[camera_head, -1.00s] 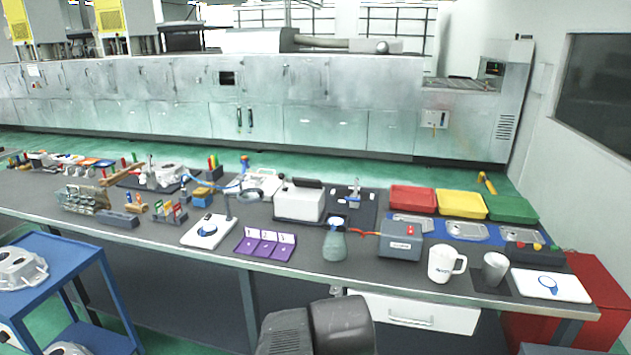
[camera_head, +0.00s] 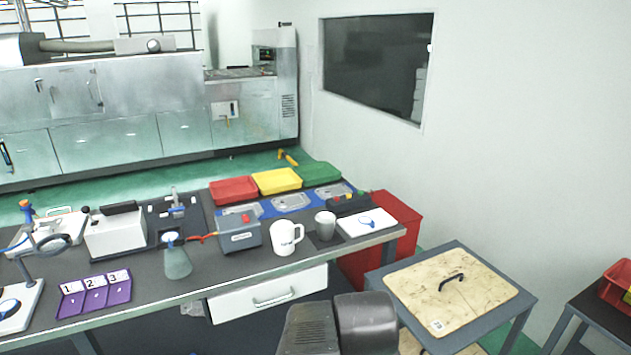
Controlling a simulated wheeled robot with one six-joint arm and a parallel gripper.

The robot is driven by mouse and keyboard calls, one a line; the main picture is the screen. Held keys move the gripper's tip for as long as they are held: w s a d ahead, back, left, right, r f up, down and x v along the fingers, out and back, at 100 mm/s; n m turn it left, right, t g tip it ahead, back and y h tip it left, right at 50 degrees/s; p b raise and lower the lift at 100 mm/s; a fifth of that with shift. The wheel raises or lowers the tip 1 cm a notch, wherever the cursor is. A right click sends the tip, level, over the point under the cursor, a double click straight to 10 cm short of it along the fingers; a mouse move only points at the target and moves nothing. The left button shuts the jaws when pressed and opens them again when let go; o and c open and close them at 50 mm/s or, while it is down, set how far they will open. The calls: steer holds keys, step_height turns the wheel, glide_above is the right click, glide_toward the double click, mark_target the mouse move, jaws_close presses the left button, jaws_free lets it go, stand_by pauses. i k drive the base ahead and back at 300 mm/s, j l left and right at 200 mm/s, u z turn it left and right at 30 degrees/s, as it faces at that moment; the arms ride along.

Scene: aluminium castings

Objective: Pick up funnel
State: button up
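No funnel can be made out with certainty. A greenish conical flask (camera_head: 177,262) stands on the grey workbench (camera_head: 207,277), with a small white-and-blue piece (camera_head: 171,239) at its mouth; I cannot tell whether this piece is a funnel. A white board (camera_head: 376,231) at the right end of the bench bears a blue ring-like item (camera_head: 366,222). Dark parts of my own arm show at the bottom centre, in front of the bench. My gripper's fingers are not in view.
A grey box (camera_head: 241,238), white mug (camera_head: 283,240) and grey cup (camera_head: 325,226) stand right of the flask. A purple numbered tray (camera_head: 92,297) lies left. Red (camera_head: 234,189) and yellow (camera_head: 277,181) bins stand behind. A table with a wooden board (camera_head: 437,290) stands right.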

mark_target(325, 227)
steer(key=i+u, duration=0.15)
steer(key=i, duration=1.4)
